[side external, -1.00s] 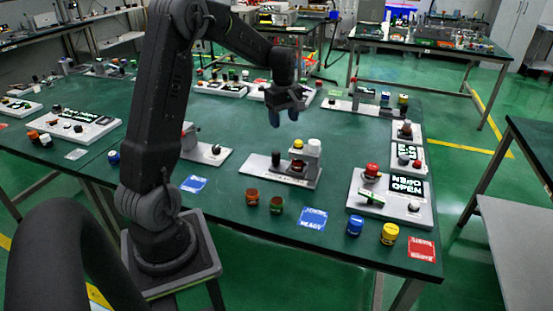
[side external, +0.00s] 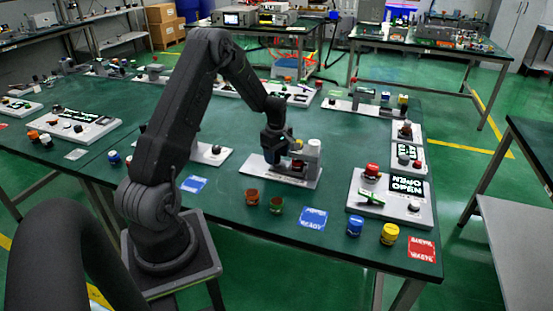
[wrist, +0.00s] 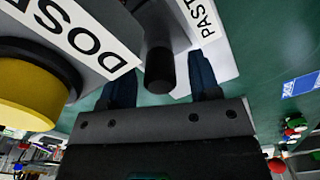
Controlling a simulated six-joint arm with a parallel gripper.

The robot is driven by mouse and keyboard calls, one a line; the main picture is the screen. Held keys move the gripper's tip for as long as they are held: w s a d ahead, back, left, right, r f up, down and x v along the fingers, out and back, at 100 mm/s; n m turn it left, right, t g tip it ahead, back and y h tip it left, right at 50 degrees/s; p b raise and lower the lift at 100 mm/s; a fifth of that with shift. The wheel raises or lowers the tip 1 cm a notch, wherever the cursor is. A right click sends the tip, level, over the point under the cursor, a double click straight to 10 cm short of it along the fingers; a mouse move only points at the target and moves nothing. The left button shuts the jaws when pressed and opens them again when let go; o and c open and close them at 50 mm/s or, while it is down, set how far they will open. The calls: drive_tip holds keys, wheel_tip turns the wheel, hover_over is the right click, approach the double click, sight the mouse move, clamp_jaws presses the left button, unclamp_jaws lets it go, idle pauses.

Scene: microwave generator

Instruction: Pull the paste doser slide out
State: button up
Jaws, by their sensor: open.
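A black cylindrical knob (wrist: 160,70) stands out beside the body. My gripper (wrist: 161,72) is open, with one dark blue finger on each side of the knob. I cannot tell whether either finger touches it. In the side view my gripper (side external: 275,149) is low at the doser's left side and hides the knob.
A grey device (side external: 208,152) stands to the left.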

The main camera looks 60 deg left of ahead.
drive_tip(key=shift+f, duration=0.9)
clamp_jaws()
